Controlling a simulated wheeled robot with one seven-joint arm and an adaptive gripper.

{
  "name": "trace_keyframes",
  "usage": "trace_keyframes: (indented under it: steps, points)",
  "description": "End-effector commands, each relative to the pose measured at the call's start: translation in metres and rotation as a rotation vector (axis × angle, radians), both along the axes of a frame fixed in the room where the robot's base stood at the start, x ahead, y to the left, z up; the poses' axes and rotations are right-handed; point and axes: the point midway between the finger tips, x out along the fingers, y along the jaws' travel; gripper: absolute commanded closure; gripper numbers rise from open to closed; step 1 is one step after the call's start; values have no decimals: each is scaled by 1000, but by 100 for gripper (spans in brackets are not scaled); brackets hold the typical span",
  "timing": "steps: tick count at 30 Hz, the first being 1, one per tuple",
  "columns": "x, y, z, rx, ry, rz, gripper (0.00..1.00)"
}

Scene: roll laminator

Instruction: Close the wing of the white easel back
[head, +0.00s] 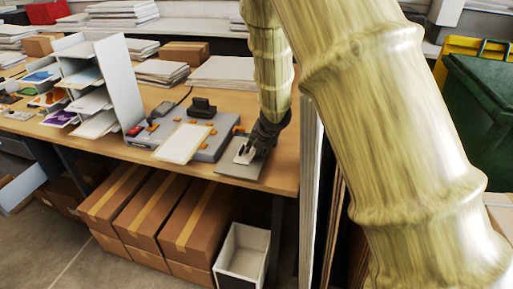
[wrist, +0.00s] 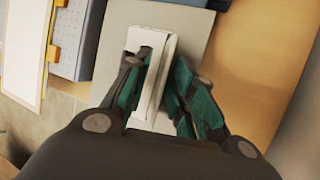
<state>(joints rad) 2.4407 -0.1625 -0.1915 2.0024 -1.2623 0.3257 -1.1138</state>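The white easel back (head: 243,153) is a small white piece on a grey plate (head: 229,169) at the right front of the table. In the wrist view it also shows (wrist: 152,42), with a narrow upright white part, seemingly its wing (wrist: 153,88), between my fingers. My gripper (head: 262,137) is down at it, dark with green inner pads. In the wrist view the fingers (wrist: 158,78) stand apart, one on each side of the white part. Whether either pad touches it I cannot tell. The fingers hide part of the piece.
A grey-blue machine (head: 208,139) with orange clips and a pale sheet (head: 184,143) lies just left of the plate. A white sorter (head: 121,82) and paper stacks stand farther left and behind. Cardboard boxes (head: 155,215) and a white bin (head: 241,252) are below.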

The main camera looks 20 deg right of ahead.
Motion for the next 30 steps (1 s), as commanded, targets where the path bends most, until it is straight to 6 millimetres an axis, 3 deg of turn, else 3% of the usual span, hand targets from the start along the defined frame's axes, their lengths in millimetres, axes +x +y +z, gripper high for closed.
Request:
trace_keyframes:
  steps: [30]
  points:
    - [3, 4, 6, -124, 86, 0, 74]
